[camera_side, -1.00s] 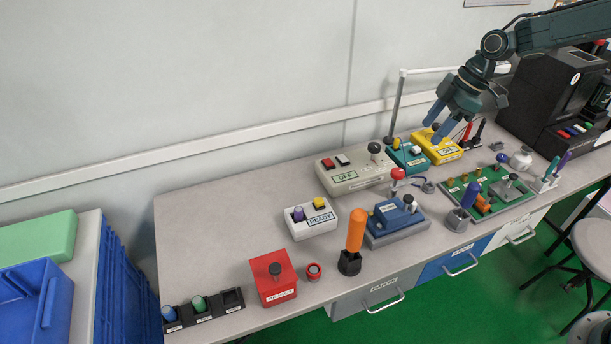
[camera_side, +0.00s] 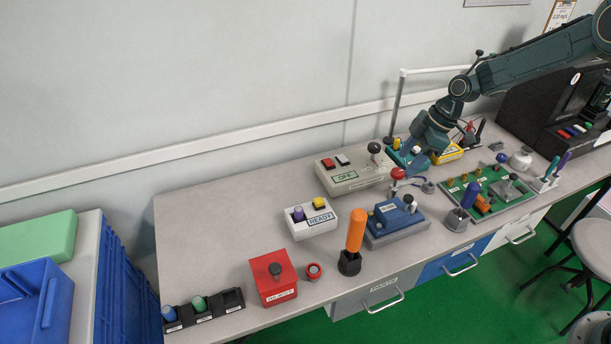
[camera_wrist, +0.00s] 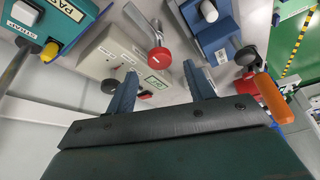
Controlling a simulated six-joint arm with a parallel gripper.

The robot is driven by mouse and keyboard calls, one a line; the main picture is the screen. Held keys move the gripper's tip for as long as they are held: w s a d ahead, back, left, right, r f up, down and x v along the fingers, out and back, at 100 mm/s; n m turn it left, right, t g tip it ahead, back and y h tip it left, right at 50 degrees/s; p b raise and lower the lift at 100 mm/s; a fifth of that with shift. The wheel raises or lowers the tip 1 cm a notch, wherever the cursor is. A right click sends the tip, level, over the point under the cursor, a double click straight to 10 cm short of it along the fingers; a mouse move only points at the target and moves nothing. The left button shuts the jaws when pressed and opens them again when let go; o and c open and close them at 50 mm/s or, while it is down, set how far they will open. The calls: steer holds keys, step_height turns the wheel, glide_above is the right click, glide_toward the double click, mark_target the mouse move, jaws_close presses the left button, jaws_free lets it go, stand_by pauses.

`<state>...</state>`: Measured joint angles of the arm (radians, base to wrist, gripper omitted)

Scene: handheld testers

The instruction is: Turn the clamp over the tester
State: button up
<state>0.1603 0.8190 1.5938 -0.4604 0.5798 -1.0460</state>
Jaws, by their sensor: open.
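The clamp has a red knob (camera_side: 397,173) and stands just behind the blue tester (camera_side: 392,213), which lies in a grey holder. In the wrist view the red knob (camera_wrist: 160,57) is at the upper middle, with a metal arm running up and left from it. The blue tester (camera_wrist: 212,28) is to its right. My gripper (camera_side: 411,160) is just above and behind the knob in the side view. In the wrist view the blue fingers (camera_wrist: 162,88) are apart, with the knob beyond the gap between them. Nothing is held.
The pale OFF box (camera_side: 352,171) stands left of the clamp, and teal and yellow boxes stand behind. A green board (camera_side: 490,195) with pegs is to the right. An orange-handled tool (camera_side: 356,232) stands upright in front.

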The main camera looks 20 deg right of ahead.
mark_target(399, 171)
steer(key=shift+x, duration=1.8)
steer(key=c, duration=0.9)
